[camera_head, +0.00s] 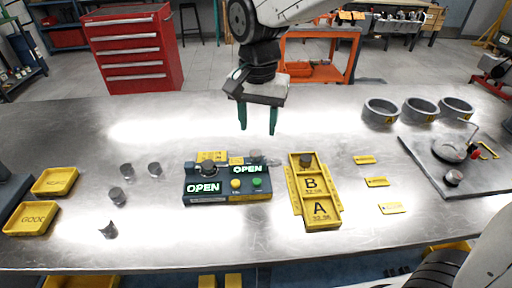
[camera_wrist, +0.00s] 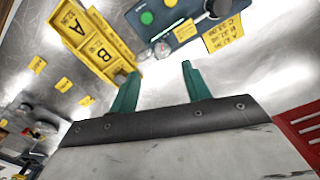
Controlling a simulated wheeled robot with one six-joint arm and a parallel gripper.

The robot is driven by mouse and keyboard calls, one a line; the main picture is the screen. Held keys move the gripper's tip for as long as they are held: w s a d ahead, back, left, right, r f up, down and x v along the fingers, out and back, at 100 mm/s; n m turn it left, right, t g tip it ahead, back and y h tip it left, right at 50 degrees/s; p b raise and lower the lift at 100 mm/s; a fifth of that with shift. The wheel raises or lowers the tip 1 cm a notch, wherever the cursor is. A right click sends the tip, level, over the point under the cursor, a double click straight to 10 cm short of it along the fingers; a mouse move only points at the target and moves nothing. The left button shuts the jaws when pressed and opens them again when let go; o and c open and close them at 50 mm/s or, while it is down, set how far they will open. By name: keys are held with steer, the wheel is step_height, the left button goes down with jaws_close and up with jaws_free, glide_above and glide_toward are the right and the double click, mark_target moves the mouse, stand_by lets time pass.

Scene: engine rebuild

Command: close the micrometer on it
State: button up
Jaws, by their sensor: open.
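The gauge unit (camera_head: 228,197), a dark blue-grey box, stands mid-table with two lit displays that both read OPEN. It has a yellow button (camera_head: 236,183) and a green button (camera_head: 257,183) on its right part. A dark round part (camera_head: 208,168) sits at the top of its left part; I cannot tell whether it is a workpiece or a knob. The unit also shows at the top of the wrist view (camera_wrist: 183,33). My gripper (camera_head: 258,130) is open and empty, fingers pointing down, above the table behind the unit; it also shows in the wrist view (camera_wrist: 161,70).
A yellow A/B tray (camera_head: 321,209) holding a dark cylinder (camera_head: 306,160) stands right of the unit. Several small cylinders (camera_head: 127,172) stand left, near yellow bins (camera_head: 33,218). Grey rings (camera_head: 381,112) and a dark plate (camera_head: 433,160) are at right.

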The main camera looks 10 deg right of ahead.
mark_target(256, 152)
steer(key=shift+a+f, duration=0.25)
steer(key=shift+f, duration=0.15)
step_height(256, 152, down, 7)
steer(key=shift+f, duration=0.1)
steer(key=shift+w, duration=0.1)
steer(key=c, duration=1)
